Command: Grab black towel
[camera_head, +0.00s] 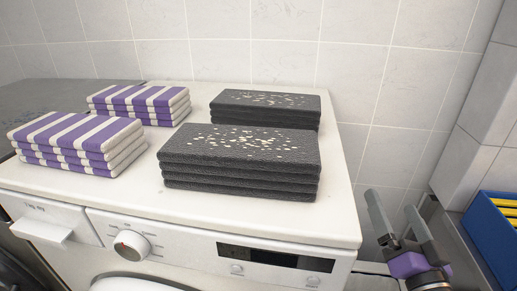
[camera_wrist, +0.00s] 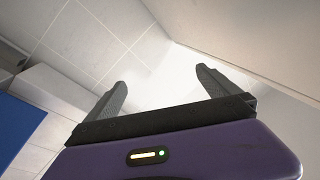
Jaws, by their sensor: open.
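Black towels with pale speckles lie folded in two stacks on top of a white washing machine (camera_head: 345,215). The front black towel stack (camera_head: 240,160) is the larger in view and sits near the machine's front edge. The back black towel stack (camera_head: 265,105) sits behind it, towards the wall. My gripper (camera_head: 397,216) is to the right of the machine, apart from both stacks. Its two fingers are spread with nothing between them. In the wrist view my gripper (camera_wrist: 160,88) is also open and empty, and no towel shows there.
Two purple-and-white striped towel stacks, one in front (camera_head: 78,143) and one behind (camera_head: 139,103), lie left of the black ones. A tiled wall (camera_head: 350,50) stands behind. A blue box (camera_head: 490,225) is at the far right. A white machine-top strip right of the black stacks is bare.

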